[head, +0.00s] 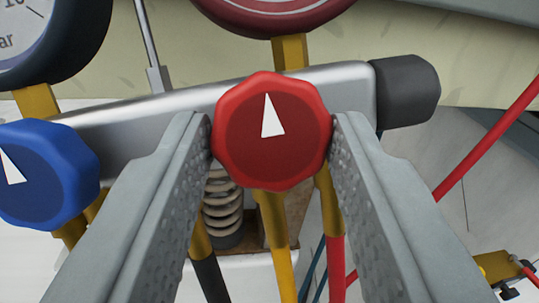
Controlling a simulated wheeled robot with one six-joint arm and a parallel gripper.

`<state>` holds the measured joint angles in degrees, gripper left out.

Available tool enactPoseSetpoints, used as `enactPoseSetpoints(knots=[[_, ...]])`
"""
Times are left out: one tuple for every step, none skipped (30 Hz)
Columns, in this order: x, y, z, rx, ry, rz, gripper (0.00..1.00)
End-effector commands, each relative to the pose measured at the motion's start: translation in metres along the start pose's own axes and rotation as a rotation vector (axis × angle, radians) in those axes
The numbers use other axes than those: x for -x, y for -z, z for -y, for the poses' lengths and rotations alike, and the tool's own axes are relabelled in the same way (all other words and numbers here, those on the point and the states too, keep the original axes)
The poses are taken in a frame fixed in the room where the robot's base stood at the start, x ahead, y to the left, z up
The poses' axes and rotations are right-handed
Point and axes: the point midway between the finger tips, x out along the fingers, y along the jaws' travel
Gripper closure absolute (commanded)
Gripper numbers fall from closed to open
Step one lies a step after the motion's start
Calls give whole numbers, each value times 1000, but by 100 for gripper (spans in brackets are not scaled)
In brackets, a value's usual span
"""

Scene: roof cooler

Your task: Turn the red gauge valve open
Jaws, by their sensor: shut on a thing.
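The red gauge valve (272,155) is a scalloped red knob on the front of a silver manifold bar (140,105). Its white pointer (272,115) points nearly straight up, leaning very slightly left. My gripper (272,140) comes in from the bottom of the view, one finger at each side of the knob. Both fingertips touch its rim, and the gripper is shut on it. The knob's face is in full view. Its stem is hidden behind it.
A blue knob (45,185) with a white pointer is close at the left. A blue gauge (75,50) and a red gauge (275,15) stand above. A black end cap (408,92) is at the right. Yellow, black and red hoses (275,250) hang below.

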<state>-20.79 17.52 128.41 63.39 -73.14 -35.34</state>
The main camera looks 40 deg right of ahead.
Motion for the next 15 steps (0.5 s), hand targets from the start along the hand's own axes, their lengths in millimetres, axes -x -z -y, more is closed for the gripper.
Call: enactPoseSetpoints(knots=[[0, 0, 0, 2, 1, 0, 85], [0, 0, 0, 3, 1, 0, 85], [0, 0, 0, 7, 3, -1, 85], [0, 0, 0, 12, 4, -1, 85], [0, 0, 0, 18, 6, -2, 85], [0, 0, 0, 28, 10, -3, 85], [0, 0, -1, 37, 13, -4, 85], [0, 0, -1, 47, 16, -4, 85], [0, 0, -1, 63, 22, -6, 85], [0, 0, -1, 78, 27, -8, 85], [0, 0, -1, 94, 33, -10, 85], [0, 0, -2, 118, 40, -12, 85], [0, 0, -2, 136, 47, -14, 85], [0, 0, -2, 158, 55, -16, 85], [0, 0, -2, 188, 65, -18, 85]])
